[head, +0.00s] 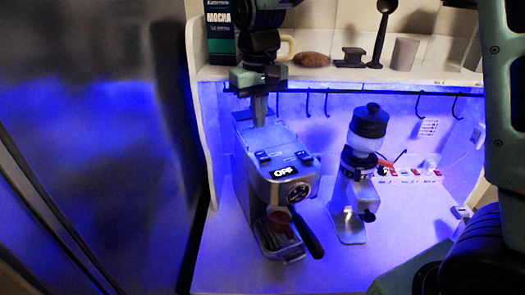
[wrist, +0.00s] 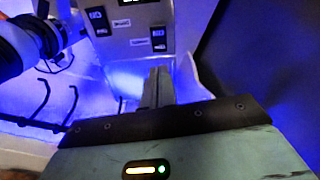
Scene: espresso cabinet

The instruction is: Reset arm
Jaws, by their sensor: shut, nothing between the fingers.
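My gripper (head: 259,112) is shut and empty, its fingers pointing down at the rear top of the espresso machine (head: 275,160). Whether the fingertips touch the machine is unclear. In the wrist view the closed fingers (wrist: 158,88) show in front of the machine's panel (wrist: 122,40), which has dark switches and small labels.
A grinder (head: 356,170) stands right of the machine and shows at left in the wrist view (wrist: 30,42). Above is a shelf (head: 420,75) with a mocha box (head: 221,32), a tamper (head: 350,57) and a cup (head: 404,54). Hooks (head: 325,103) hang below.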

